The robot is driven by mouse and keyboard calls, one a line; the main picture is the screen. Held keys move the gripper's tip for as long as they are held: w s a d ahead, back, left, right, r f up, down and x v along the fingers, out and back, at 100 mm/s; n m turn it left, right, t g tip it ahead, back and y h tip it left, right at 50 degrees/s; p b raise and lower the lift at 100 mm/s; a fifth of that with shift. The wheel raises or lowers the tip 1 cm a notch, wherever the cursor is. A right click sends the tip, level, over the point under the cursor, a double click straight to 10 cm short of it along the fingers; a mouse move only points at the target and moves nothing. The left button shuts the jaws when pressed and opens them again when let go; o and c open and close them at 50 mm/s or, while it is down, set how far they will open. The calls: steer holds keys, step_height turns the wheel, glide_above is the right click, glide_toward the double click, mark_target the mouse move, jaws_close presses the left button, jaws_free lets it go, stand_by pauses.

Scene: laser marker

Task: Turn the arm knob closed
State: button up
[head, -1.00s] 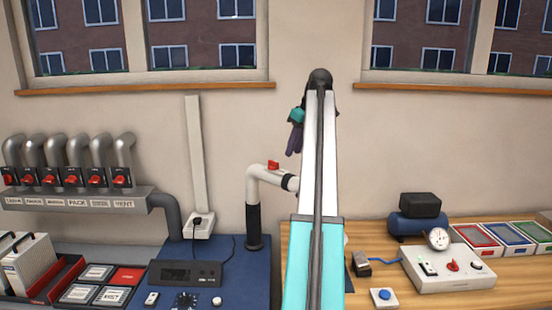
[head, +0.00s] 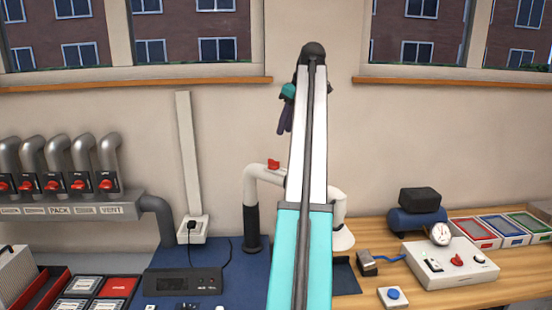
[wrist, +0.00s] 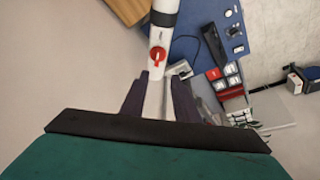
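The red arm knob (head: 273,163) sits on top of the white extraction arm (head: 264,178) near its bend, in the head view. In the wrist view the knob (wrist: 157,54) is just beyond the fingertips, on the white tube (wrist: 162,36). My gripper (head: 284,129) hangs in the air above the knob and a little to its right in the head view, apart from it. In the wrist view its two dark fingers (wrist: 159,86) are spread, with nothing held between them. My arm hides part of the extraction arm.
A white hood (head: 341,240) hangs at the extraction arm's right end. Red-handled vent pipes (head: 83,160) stand at left. A black control box (head: 183,281) sits on the blue bench mat (head: 228,255). A white switch panel (head: 452,265) stands at right. The wall around the gripper is clear.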

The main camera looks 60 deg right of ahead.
steer(key=shift+s+d+f, duration=0.1)
steer(key=shift+s, duration=0.05)
steer(key=p, duration=0.4)
glide_toward(275, 161)
steer(key=x, duration=0.8)
steer(key=shift+d, duration=0.15)
